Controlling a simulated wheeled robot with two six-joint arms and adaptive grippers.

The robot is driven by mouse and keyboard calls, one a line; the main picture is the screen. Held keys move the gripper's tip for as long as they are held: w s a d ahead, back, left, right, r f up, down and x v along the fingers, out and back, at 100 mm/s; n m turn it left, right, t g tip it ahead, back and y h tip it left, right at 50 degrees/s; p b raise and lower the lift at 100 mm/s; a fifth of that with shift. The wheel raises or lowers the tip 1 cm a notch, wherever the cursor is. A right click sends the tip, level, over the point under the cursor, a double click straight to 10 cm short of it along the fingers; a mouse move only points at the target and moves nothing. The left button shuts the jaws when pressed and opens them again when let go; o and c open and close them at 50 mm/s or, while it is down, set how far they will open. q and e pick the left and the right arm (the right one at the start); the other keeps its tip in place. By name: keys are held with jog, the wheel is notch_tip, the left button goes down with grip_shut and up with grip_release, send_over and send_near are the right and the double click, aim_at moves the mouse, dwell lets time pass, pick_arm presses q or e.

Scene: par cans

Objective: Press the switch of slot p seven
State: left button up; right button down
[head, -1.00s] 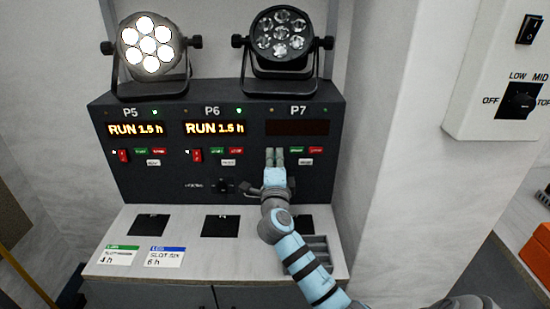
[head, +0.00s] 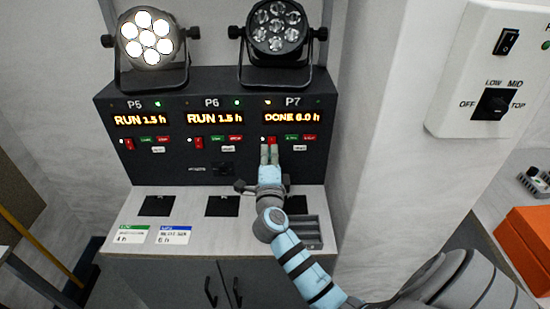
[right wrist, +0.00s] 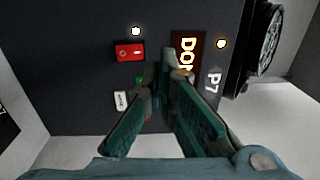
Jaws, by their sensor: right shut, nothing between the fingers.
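The P7 slot's red rocker switch (head: 272,140) is on the dark panel, just above my right gripper's fingertips. The P7 display (head: 293,117) reads DONE 6.0 h, and an orange lamp (head: 268,102) glows above it. In the right wrist view the red switch (right wrist: 130,51) has a lit white lamp (right wrist: 136,31) beside it. My right gripper (head: 269,153) is shut and empty, its fingers pointing at the panel below the switch. It also shows in the right wrist view (right wrist: 163,80). Contact with the panel cannot be told. My left gripper is out of view.
The P5 display (head: 141,120) and P6 display (head: 214,119) read RUN 1.5 h. The P5 lamp (head: 146,37) is lit; the lamp above P7 (head: 277,27) is dark. A wall box (head: 490,70) with a knob and an orange box (head: 525,240) are at the right.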

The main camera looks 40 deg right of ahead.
jog(key=v, duration=0.7)
jog(key=shift+d+r+p, duration=0.25)
jog(key=shift+r+p, duration=0.15)
jog(key=shift+r, duration=0.15)
jog(key=shift+a, duration=0.1)
